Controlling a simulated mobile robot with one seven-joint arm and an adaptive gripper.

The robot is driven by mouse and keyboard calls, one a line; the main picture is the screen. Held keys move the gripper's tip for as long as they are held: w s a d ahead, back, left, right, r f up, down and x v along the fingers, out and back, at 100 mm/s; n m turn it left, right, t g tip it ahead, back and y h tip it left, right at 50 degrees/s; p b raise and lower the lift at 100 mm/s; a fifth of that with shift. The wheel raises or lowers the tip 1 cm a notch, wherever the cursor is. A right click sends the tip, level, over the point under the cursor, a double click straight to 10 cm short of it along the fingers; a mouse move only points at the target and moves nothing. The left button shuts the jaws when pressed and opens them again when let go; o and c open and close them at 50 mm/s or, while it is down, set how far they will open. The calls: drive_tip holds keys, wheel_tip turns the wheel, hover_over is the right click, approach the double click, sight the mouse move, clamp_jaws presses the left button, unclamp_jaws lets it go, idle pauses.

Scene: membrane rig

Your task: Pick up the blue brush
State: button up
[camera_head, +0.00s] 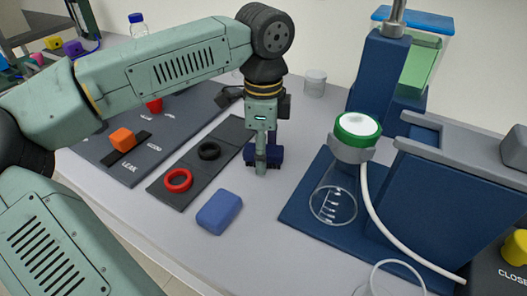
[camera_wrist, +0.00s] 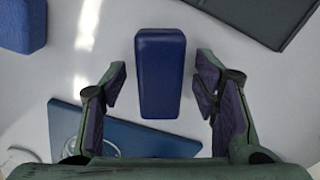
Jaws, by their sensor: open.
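A dark blue block, which I take to be the blue brush (camera_wrist: 160,75), stands between the two fingers of my gripper (camera_wrist: 162,82) in the wrist view. A gap shows on each side of it, so the fingers look apart from it. In the head view my gripper (camera_head: 261,164) points down at the bench, and the dark blue block (camera_head: 275,156) is partly hidden behind it. My gripper is open. A lighter blue block (camera_head: 220,212) lies on the bench in front of my gripper; it also shows at the top left of the wrist view (camera_wrist: 20,25).
A dark strip (camera_head: 222,147) with a red ring (camera_head: 178,180) and a black ring (camera_head: 209,151) lies to the left. A clear jar (camera_head: 315,83) stands behind.

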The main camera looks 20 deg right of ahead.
drive_tip(key=shift+c, duration=0.4)
clamp_jaws()
wheel_tip(320, 180, up, 10)
drive_tip(key=shift+r+b, duration=0.1)
drive_tip(key=shift+b, duration=0.8)
drive_tip(key=c, duration=0.5)
unclamp_jaws()
drive_tip(key=shift+c, duration=0.2)
drive_tip(key=c, duration=0.5)
